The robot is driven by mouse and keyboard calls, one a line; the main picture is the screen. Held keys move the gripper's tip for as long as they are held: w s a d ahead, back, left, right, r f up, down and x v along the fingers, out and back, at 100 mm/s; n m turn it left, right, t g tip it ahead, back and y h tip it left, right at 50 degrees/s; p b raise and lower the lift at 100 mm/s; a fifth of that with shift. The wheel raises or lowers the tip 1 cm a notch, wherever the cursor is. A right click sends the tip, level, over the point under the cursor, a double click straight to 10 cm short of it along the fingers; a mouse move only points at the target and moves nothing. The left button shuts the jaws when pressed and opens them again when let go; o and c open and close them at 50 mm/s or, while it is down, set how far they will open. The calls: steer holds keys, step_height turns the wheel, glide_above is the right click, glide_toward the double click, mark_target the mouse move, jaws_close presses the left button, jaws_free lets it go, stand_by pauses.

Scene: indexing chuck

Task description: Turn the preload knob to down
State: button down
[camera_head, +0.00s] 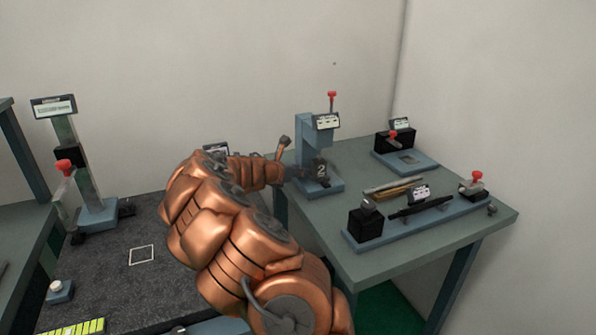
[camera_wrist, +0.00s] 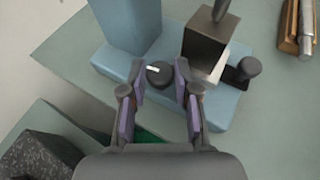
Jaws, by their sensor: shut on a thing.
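The preload knob (camera_wrist: 158,76) is a small dark round knob with a white pointer line, on the blue base of the indexing station (camera_head: 305,130). In the wrist view the white line points to the left and slightly up. My gripper (camera_wrist: 160,84) has one finger on each side of the knob and is shut on it.
Rods (camera_head: 392,188) and a long blue fixture (camera_head: 425,220) lie to the right on the table.

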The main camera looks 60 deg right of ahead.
steer(key=shift+w+m+g+p, duration=0.1)
steer(key=shift+m+g+p, duration=0.3)
steer(key=shift+p, duration=0.15)
steer(key=shift+w, duration=0.1)
steer(key=shift+m+g+p, duration=0.4)
steer(key=shift+g, duration=0.2)
steer(key=shift+f, duration=0.1)
steer(key=c, duration=1.2)
jaws_free()
